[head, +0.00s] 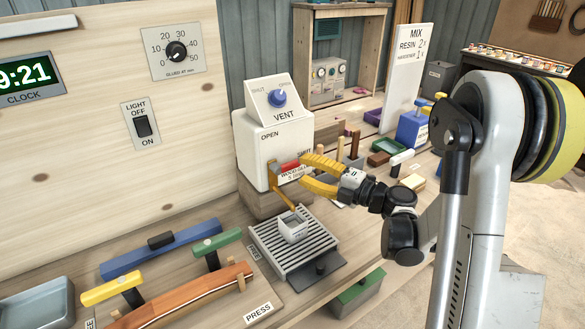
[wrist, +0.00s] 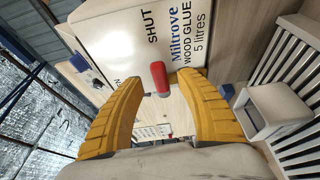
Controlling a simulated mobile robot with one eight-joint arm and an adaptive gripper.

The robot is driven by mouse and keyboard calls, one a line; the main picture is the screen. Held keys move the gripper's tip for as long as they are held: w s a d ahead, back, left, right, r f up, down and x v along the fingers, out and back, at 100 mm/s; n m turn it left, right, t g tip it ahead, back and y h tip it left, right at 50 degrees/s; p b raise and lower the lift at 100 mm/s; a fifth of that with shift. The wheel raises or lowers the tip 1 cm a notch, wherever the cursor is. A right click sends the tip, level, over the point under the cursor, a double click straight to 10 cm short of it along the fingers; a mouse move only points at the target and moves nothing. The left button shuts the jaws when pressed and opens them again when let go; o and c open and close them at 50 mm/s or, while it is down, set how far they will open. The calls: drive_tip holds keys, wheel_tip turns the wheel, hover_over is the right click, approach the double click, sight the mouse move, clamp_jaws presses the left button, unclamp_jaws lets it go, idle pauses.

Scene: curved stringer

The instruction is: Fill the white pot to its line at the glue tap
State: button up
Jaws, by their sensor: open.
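The white pot (head: 291,229) stands upright on the slatted drip tray (head: 268,243), below the front of the white wood glue tank (head: 256,152). In the wrist view the pot (wrist: 272,108) is at the right; its line and inside level cannot be made out. The tap's red lever (head: 290,166) sticks out of the tank's front, near the SHUT marking; OPEN is marked at the left. My gripper (head: 303,169) is open at the lever. In the wrist view the red lever (wrist: 159,78) is between the yellow fingertips, with gaps at both sides.
A vent knob (head: 277,97) sits on top of the tank. A press with blue (head: 160,248), green and yellow clamp handles stands at the front left. A wooden wall with clock (head: 28,77), dial and light switch (head: 142,126) rises behind. Blocks and small tools crowd the bench at the right.

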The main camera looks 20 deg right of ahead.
sight(296, 166)
drive_tip(key=x, duration=0.4)
drive_tip(key=shift+w+b, duration=0.1)
drive_tip(key=shift+b, duration=0.2)
clamp_jaws()
